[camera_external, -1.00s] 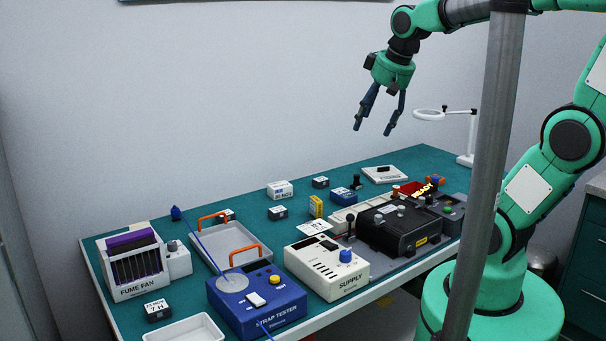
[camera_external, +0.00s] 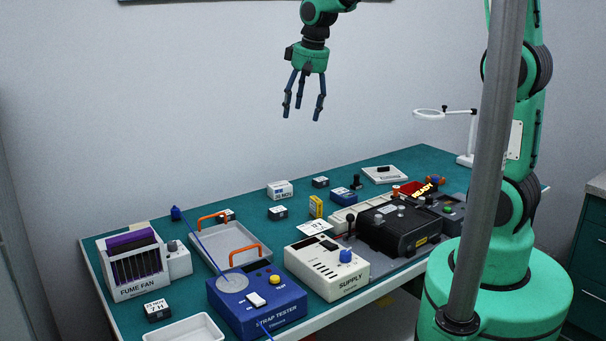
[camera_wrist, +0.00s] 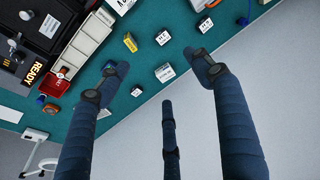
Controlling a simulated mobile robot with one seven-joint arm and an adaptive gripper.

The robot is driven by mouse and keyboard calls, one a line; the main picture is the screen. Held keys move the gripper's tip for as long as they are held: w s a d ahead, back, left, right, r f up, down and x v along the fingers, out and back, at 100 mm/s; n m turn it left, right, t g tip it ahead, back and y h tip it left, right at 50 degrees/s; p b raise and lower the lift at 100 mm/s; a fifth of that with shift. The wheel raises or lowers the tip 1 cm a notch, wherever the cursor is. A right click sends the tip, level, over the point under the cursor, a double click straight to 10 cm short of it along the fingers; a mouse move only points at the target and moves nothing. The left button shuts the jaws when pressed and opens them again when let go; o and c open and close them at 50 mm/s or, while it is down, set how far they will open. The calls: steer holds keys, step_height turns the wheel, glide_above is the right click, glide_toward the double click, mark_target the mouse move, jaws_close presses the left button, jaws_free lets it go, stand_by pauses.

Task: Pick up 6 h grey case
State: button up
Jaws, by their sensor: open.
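Several small dark cases with white labels stand on the green bench: one at the front left (camera_external: 157,311) whose label seems to read 7 H, one mid-bench (camera_external: 278,213), one farther back (camera_external: 320,182), and one partly hidden behind the tray (camera_external: 228,215). The wrist view shows cases near the top (camera_wrist: 162,38), at the upper right (camera_wrist: 204,25) and lower down (camera_wrist: 137,91). Their labels are too small to read, so I cannot tell which is 6 h. My gripper (camera_external: 304,113) is open and empty, high above the back of the bench; its fingers (camera_wrist: 161,73) are spread.
A white box (camera_external: 280,190), a yellow box (camera_external: 316,206) and a blue box (camera_external: 345,196) stand near the cases. A grey tray (camera_external: 262,247) with orange handles, the strap tester (camera_external: 258,312), the supply unit (camera_external: 318,278) and the fume fan rack (camera_external: 122,290) occupy the front and left.

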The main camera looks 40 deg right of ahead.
steer(key=w+a+f+g+p, duration=0.1)
steer(key=w+a+f+p, duration=0.2)
steer(key=w+a+f, duration=0.25)
steer(key=w+a+f+g+p, duration=0.1)
steer(key=w+a+f+p, duration=0.1)
steer(key=w+a+f, duration=0.35)
steer(key=w+a+f+p, duration=0.4)
steer(key=w+a+f, duration=0.2)
steer(key=f, duration=0.6)
steer(key=shift+w+a+g+p, duration=0.15)
steer(key=shift+w+g+p, duration=0.25)
steer(key=shift+w, duration=0.5)
steer(key=shift+f, duration=4.3)
steer(key=shift+f, duration=0.1)
steer(key=shift+w+a+f+p, duration=0.1)
steer(key=shift+w+f+p, duration=0.1)
steer(key=shift+f, duration=1.05)
steer(key=shift+w+f+p, duration=0.1)
steer(key=shift+f+p, duration=0.05)
steer(key=shift+f, duration=1.05)
